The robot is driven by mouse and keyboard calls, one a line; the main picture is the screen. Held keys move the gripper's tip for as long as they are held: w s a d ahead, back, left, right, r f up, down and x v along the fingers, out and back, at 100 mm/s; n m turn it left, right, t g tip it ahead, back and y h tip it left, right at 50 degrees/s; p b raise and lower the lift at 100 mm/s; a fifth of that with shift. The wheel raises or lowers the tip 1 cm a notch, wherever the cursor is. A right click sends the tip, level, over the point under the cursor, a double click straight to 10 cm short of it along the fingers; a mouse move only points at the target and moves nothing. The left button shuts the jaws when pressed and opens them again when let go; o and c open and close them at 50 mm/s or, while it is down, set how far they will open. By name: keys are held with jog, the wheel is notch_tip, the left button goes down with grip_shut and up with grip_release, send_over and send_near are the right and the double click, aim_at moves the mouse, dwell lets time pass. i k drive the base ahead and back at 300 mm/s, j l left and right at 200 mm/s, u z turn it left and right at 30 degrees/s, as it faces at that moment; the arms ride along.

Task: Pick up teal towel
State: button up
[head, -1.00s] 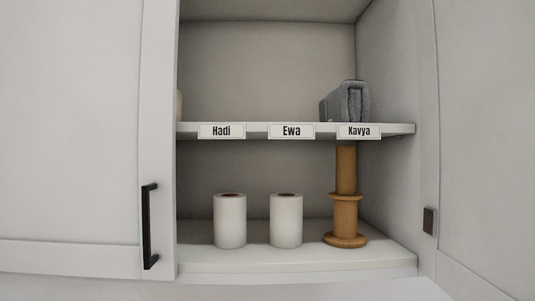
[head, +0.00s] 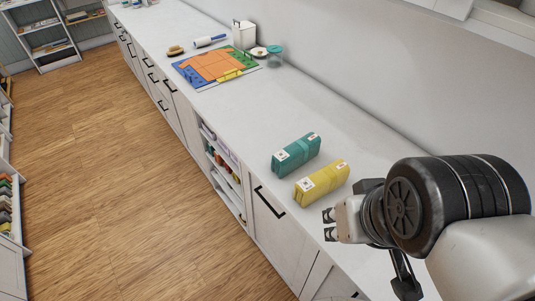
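The teal towel (head: 296,154) is a folded bundle with a white tag, lying on the white counter (head: 240,117). A yellow folded towel (head: 322,183) lies close beside it, on the side nearer my gripper. My gripper (head: 328,224) is at the right of the head view, below the yellow towel in the picture. Its two dark fingertips are apart with nothing between them. The gripper is apart from the teal towel. My arm covers part of the counter at the right.
Farther along the counter are a colourful board (head: 215,66), a lint roller (head: 209,41), a brush (head: 176,50), a white container (head: 244,34) and a teal-lidded jar (head: 274,56). The counter between the board and towels is clear. A wall (head: 400,80) runs along the back.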

aim_at(288, 159)
jog(key=i+j+z, duration=0.15)
jog(key=j, duration=0.2)
jog(key=i+j+z, duration=0.1)
jog(key=i+j, duration=0.15)
jog(key=i+j+z, duration=0.15)
jog(key=j, duration=0.3)
jog(key=i+j+z, duration=0.15)
jog(key=j, duration=0.25)
jog(key=i+j+z, duration=0.15)
jog(key=j, duration=0.25)
jog(key=j+z, duration=0.1)
jog(key=j, duration=0.3)
jog(key=i, duration=0.05)
